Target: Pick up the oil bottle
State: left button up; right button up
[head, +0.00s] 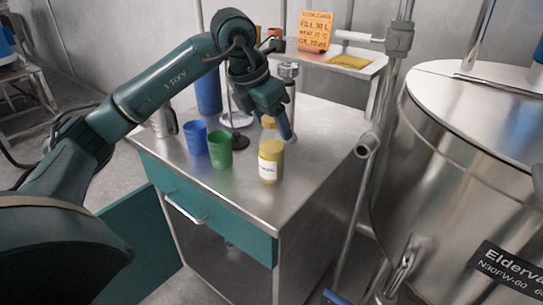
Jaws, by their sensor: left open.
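The oil bottle (271,160) is a yellow bottle with a white label and a narrower neck. It stands upright on the metal top of a cabinet (262,212), near its front edge. My left gripper (279,128) is open and points down from above, at the bottle's neck. The fingers overlap the top of the bottle in the head view, and I cannot tell whether they touch it. My right gripper does not show.
A green cup (220,150) and a blue cup (196,137) stand left of the bottle. Behind are a tall blue cylinder (208,92) and a metal stand (289,72). An orange sign (315,31) is at the back. A large steel tank (460,150) stands to the right.

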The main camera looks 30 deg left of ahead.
pick_arm(q)
jog(key=shift+r, duration=0.1)
grip_shut()
dwell(0.5)
